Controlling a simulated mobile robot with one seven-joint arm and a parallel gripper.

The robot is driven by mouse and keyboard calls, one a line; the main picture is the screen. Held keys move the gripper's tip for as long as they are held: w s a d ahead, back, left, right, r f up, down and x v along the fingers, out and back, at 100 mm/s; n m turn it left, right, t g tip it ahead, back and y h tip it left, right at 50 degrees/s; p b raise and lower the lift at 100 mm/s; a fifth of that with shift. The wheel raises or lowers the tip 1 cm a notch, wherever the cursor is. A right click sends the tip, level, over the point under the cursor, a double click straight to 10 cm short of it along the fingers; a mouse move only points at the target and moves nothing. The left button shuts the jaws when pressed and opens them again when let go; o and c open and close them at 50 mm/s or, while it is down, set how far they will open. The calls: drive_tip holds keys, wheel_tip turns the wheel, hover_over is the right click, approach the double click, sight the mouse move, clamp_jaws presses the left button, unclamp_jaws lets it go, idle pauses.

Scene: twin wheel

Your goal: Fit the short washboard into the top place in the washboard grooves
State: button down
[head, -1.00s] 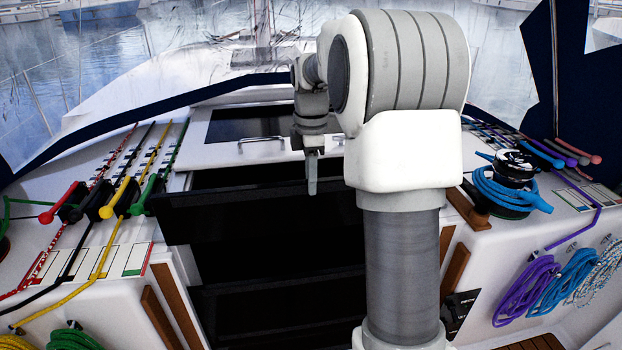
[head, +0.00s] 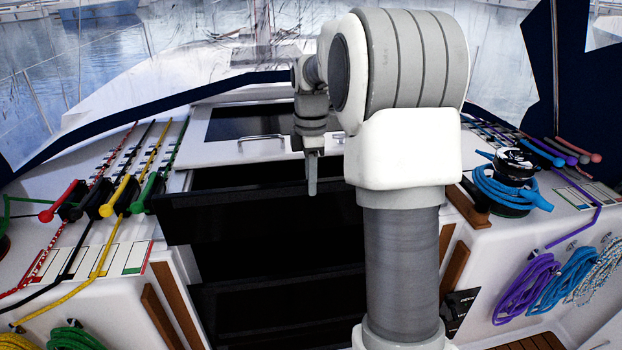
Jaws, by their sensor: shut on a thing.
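The short washboard (head: 240,213) is a dark, wide panel in front of the companionway opening, slightly tilted, with its left end lower. My gripper (head: 312,186) is shut on its upper edge, right of the middle. The board's left end overlaps the left side of the opening; its right end is hidden behind my arm. The companionway (head: 275,270) below is dark, with more dark panels or steps that I cannot tell apart. The grooves are too dark or covered to make out, and the board does not visibly sit in them.
A sliding hatch (head: 247,150) with metal handles lies behind the board. Clutches with coloured levers (head: 105,198) and ropes stand on the left. A winch with blue rope (head: 508,185) stands on the right. Coiled ropes (head: 570,280) hang at the lower right.

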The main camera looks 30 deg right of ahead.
sight(311, 228)
drive_tip(key=shift+f+b, duration=4.9)
drive_tip(key=shift+f, duration=3.1)
drive_tip(key=c, duration=0.7)
unclamp_jaws()
